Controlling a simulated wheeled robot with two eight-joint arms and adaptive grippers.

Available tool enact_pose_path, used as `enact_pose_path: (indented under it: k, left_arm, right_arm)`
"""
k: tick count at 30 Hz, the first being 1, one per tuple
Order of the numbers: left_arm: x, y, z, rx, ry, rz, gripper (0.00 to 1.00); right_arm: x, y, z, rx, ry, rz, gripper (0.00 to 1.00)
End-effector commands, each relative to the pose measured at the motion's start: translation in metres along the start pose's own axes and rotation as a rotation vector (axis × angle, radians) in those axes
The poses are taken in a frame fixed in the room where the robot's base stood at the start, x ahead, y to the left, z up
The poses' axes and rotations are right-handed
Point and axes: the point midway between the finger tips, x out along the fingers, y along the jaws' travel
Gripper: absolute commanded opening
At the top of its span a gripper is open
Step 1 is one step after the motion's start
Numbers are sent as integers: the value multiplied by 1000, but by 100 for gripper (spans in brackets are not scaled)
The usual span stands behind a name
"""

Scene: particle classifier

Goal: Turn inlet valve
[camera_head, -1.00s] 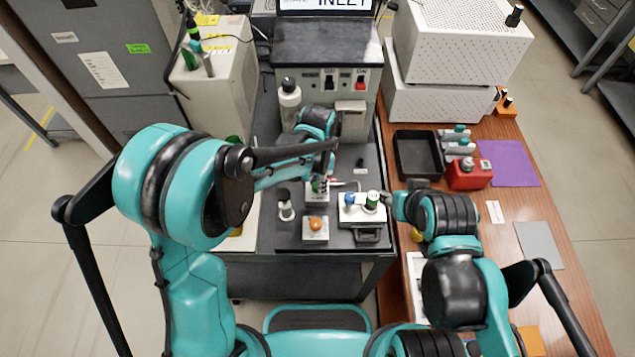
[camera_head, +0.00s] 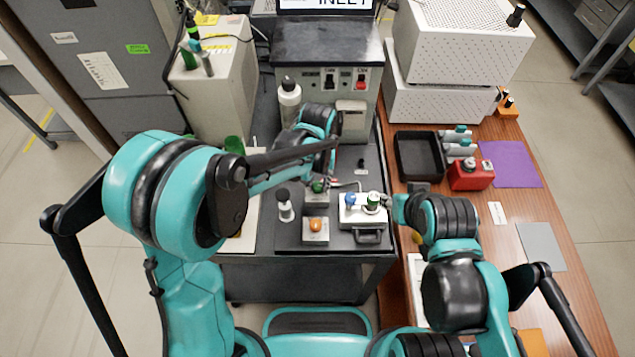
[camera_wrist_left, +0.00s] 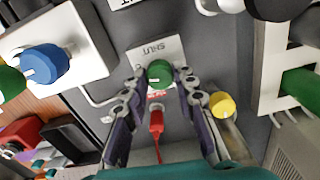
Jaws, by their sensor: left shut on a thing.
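The valve is a green knob (camera_wrist_left: 159,73) on a small pale plate (camera_wrist_left: 143,54) with a label that is upside down and hard to read. In the head view the green knob (camera_head: 318,186) stands in the middle of the black cart top. My left gripper (camera_wrist_left: 161,84) has its two dark fingers on either side of the knob and is shut on it. In the head view my left arm partly hides the fingers. My right gripper (camera_head: 389,201) is beside the white box with blue and green knobs (camera_head: 362,211); its fingers are too small to judge.
A red handle (camera_wrist_left: 156,121) and a yellow knob (camera_wrist_left: 222,104) lie close to the left fingers. An orange-knobbed block (camera_head: 316,229) and a dark-capped bottle (camera_head: 284,206) stand nearby on the cart. A black tray (camera_head: 418,155) and red container (camera_head: 470,175) are on the wooden table.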

Motion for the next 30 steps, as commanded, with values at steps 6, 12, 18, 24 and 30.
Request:
enact_pose_path:
  k: [6,12,18,24,30]
  left_arm:
    - [0,0,0,-142,0,0,0]
    - [0,0,0,-223,0,0,0]
    - [0,0,0,-262,0,0,0]
    - [0,0,0,-269,0,0,0]
    - [0,0,0,-269,0,0,0]
  right_arm:
    - [1,0,1,0,0,0,40]
    - [2,0,1,0,0,0,40]
    - [2,0,1,0,0,0,40]
    - [2,0,2,0,0,0,40]
    - [2,0,2,0,0,0,40]
